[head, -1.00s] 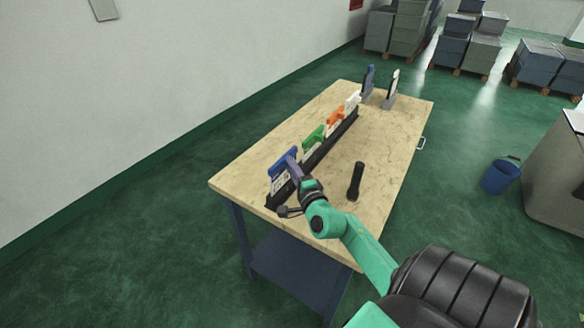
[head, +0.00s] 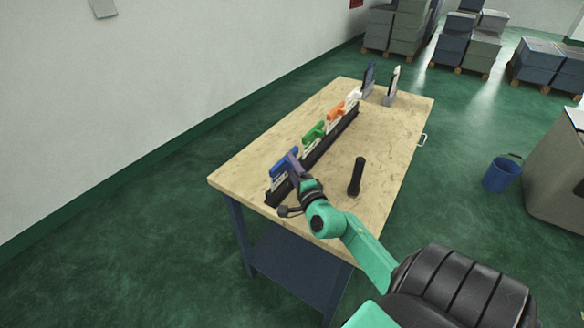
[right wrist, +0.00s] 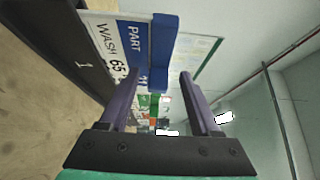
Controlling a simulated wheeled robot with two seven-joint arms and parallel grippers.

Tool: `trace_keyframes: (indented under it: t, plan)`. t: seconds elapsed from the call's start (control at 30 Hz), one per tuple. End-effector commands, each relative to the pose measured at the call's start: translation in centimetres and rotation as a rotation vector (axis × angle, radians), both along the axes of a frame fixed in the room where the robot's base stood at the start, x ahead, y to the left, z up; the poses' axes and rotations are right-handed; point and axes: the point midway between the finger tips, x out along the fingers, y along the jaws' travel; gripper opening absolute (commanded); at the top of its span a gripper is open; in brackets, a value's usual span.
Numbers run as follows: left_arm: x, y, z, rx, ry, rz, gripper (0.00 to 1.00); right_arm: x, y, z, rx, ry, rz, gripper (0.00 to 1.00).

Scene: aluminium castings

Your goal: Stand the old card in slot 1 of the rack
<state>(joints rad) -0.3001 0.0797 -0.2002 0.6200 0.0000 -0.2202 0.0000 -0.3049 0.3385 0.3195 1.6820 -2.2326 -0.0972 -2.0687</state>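The long black rack (head: 318,152) runs along the table's left side, and the number 1 shows on its near end in the right wrist view (right wrist: 84,63). A white card with a blue top (head: 284,167) stands in that near end. In the right wrist view its label (right wrist: 112,45) reads PART WASH 65. My right gripper (head: 291,163) is at this card's blue top. Which card is the old one, I cannot tell. My left gripper is out of view.
Cards with green (head: 313,131), orange (head: 336,108) and white (head: 354,96) tops stand farther along the rack. Two small stands with a blue card (head: 369,77) and a pale card (head: 393,82) are at the back.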

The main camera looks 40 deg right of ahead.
Motion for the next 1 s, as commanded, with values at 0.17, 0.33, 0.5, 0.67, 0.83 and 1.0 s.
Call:
trace_keyframes:
  t: [0.17, 0.33, 0.5, 0.67, 0.83, 1.0]
  plan:
    - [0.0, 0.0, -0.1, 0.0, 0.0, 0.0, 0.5, -0.3, 0.1, -0.1, 0.001, 0.002, 0.0, 0.64]
    - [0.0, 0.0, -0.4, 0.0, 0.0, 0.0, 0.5, -2.5, 0.8, -0.3, 0.001, 0.004, 0.0, 0.64]
    - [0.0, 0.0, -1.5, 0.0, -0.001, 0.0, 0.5, -7.0, 2.2, -0.6, 0.001, 0.006, 0.0, 0.64]
    - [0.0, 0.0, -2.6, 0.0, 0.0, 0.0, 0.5, -11.1, 3.5, -0.6, 0.0, 0.005, 0.001, 0.64]
    - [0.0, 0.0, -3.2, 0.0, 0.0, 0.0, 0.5, -13.4, 4.3, -0.3, 0.0, 0.002, 0.0, 0.64]
    - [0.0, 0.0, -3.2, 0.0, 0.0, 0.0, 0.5, -13.9, 4.4, 0.0, 0.001, 0.0, 0.0, 0.64]
